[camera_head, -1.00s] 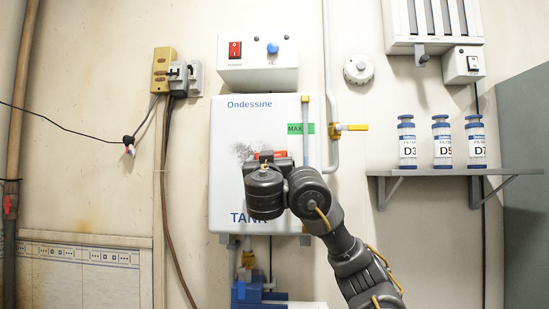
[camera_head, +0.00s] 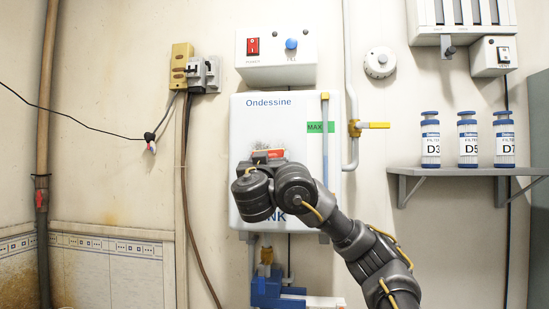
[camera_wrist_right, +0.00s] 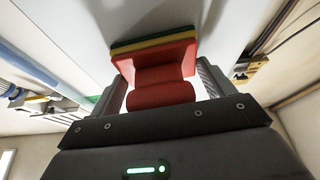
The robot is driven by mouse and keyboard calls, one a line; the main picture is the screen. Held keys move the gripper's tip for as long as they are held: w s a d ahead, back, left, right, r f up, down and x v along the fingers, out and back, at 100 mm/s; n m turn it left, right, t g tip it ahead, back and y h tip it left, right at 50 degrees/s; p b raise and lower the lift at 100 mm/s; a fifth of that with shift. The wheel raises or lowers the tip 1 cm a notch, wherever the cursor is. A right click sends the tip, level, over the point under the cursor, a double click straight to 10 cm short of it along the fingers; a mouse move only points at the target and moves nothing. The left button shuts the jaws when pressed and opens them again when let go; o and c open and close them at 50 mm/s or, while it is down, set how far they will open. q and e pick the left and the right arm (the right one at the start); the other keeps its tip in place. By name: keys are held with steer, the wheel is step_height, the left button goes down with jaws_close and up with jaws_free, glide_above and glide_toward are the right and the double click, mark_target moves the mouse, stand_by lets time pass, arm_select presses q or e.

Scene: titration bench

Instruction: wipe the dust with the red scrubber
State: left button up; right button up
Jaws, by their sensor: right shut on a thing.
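The white tank (camera_head: 290,118) labelled "Ondessine" hangs on the wall. A grey dust patch (camera_head: 262,146) shows on its front, partly hidden behind my right gripper (camera_head: 264,163). The red scrubber (camera_head: 276,153) shows as a small red strip in front of the tank. In the right wrist view, my right gripper is shut on the red scrubber (camera_wrist_right: 160,75), with a finger on each side. The scrubber's far end has yellow and green layers and faces the tank's white front. I cannot tell whether it touches. My left gripper is out of view.
A control box (camera_head: 276,57) with a red switch sits above the tank. A pipe with a yellow valve handle (camera_head: 372,125) runs at the tank's right. A shelf (camera_head: 425,172) with bottles stands farther right. Cables hang on the left.

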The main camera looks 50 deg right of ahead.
steer(key=shift+w+a, duration=0.5)
steer(key=shift+w, duration=0.2)
steer(key=shift+w+a+p, duration=0.3)
steer(key=shift+w+a, duration=0.2)
steer(key=shift+w, duration=0.25)
steer(key=shift+w, duration=0.1)
steer(key=shift+w+a+p, duration=0.15)
steer(key=shift+w+a, duration=0.35)
steer(key=shift+w, duration=0.2)
steer(key=shift+w+a+p, duration=0.15)
steer(key=shift+w+a, duration=0.35)
steer(key=shift+w, duration=0.15)
steer(key=shift+r, duration=0.1)
